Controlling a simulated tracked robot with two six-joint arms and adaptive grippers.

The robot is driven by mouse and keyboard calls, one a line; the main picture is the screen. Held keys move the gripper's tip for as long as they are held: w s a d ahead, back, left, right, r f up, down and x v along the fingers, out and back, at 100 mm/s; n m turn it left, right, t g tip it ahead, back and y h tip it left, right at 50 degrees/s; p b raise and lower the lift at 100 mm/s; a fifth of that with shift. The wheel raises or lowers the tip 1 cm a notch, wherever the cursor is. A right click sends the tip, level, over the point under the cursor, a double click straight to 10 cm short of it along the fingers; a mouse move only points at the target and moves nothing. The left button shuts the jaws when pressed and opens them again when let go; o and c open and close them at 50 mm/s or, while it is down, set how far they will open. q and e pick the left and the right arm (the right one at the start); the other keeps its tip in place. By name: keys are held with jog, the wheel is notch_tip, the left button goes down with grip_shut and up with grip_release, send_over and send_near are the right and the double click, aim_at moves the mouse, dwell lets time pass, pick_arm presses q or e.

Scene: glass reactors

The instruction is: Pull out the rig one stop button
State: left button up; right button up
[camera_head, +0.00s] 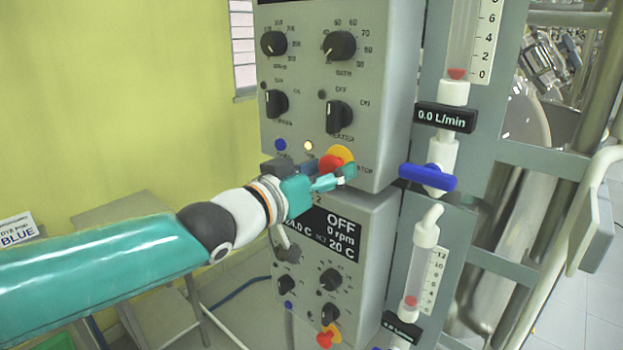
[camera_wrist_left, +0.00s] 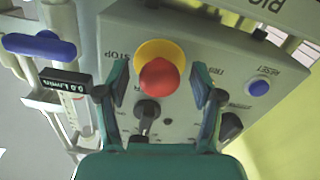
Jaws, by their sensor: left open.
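The red stop button (camera_head: 331,164) with its yellow collar sits at the lower right of the upper grey control box (camera_head: 385,100), beside the word STOP. In the left wrist view the red button (camera_wrist_left: 159,78) lies between the fingers of my left gripper (camera_wrist_left: 155,90), which is open with a gap on both sides. In the head view my left gripper (camera_head: 335,175) is right at the button and covers its lower part. My right gripper is not in view.
A blue button (camera_head: 280,145) and a lit lamp (camera_head: 308,146) are left of the stop button. A blue valve handle (camera_head: 427,177) stands to the right. Below is a second control box (camera_head: 375,260) with its own red button (camera_head: 325,338).

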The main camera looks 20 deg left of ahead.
pick_arm(q)
jog(key=v, duration=1.1)
jog(key=shift+s, duration=0.4)
